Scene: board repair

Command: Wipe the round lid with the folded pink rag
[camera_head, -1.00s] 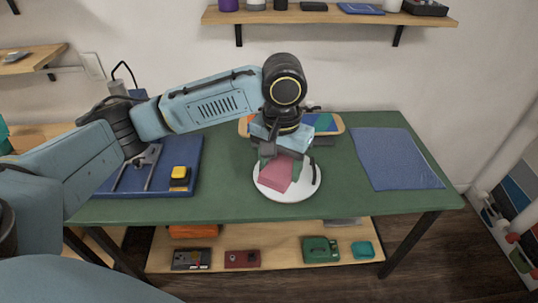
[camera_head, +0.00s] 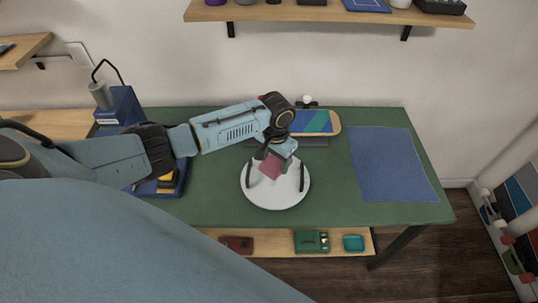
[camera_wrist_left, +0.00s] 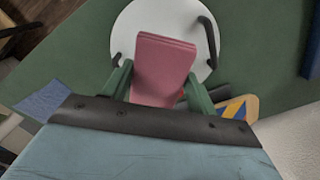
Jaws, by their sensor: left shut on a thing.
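The round white lid (camera_head: 275,197) lies on the green table, with a dark curved bar near its left side and another near its right. The folded pink rag (camera_head: 270,167) is over the back-middle part of the lid, tilted; I cannot tell whether it touches the lid. My left gripper (camera_head: 279,154) is shut on the rag from behind. In the left wrist view the rag (camera_wrist_left: 163,62) sits between the green fingers of the left gripper (camera_wrist_left: 158,88), with the lid (camera_wrist_left: 140,25) beyond it. My right gripper is not in view.
A blue mat (camera_head: 390,165) lies at the right of the green table (camera_head: 215,190). A skateboard deck (camera_head: 318,122) lies behind the lid. A blue soldering station (camera_head: 120,106) stands at the back left. The table is clear between lid and mat.

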